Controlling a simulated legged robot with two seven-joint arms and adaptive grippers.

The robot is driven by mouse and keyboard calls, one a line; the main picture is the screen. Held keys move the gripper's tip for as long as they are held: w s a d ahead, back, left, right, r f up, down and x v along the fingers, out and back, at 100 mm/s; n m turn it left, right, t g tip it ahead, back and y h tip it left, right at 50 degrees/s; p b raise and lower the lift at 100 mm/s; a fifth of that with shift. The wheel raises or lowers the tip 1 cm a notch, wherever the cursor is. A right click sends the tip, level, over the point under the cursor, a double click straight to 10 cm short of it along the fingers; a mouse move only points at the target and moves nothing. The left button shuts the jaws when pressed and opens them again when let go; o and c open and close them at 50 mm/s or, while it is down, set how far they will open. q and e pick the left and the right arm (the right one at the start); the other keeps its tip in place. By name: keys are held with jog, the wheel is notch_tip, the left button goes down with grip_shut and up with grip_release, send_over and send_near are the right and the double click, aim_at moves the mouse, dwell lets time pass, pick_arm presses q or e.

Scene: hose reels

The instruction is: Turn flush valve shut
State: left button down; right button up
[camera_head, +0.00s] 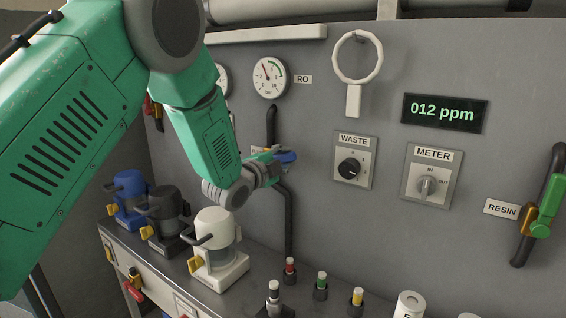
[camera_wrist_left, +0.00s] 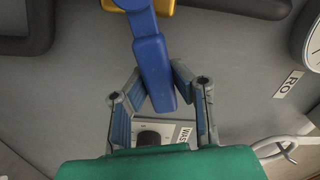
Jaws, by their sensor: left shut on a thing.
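A blue valve lever (camera_head: 287,157) sits on a dark pipe on the grey panel, left of the WASTE dial. No FLUSH label is visible on it. In the left wrist view the lever (camera_wrist_left: 153,62) runs down from a yellow valve body (camera_wrist_left: 222,5) at the top. My left gripper (camera_head: 272,166) is at the lever. In the left wrist view the fingers (camera_wrist_left: 160,85) are on both sides of the lever's end, shut on it. The arm and gripper hide part of the valve in the head view. My right gripper is not in view.
The WASTE dial (camera_head: 350,168) and METER switch (camera_head: 427,186) are to the right. A ring handle (camera_head: 357,58) hangs above. The RESIN valve (camera_head: 548,206) is at far right. Blue, black and white canisters (camera_head: 215,249) stand on the bench below, with several coloured-ended connectors.

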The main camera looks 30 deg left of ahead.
pick_arm(q)
jog(key=shift+s+d+f+m+b, duration=0.1)
jog(key=shift+d+f+m+b, duration=0.05)
jog(key=shift+f+m+b, duration=0.75)
jog(key=shift+d+f+m+b, duration=0.1)
jog(key=shift+f+m+b, duration=0.55)
jog(key=shift+m+b, duration=0.3)
jog(key=shift+f, duration=0.1)
jog(key=c, duration=1.4)
grip_release()
jog(key=shift+o, duration=0.2)
jog(key=shift+r, duration=0.2)
jog(key=shift+s, duration=0.15)
jog(key=s, duration=1.1)
jog(key=shift+s+a, duration=0.3)
jog(key=shift+a, duration=0.15)
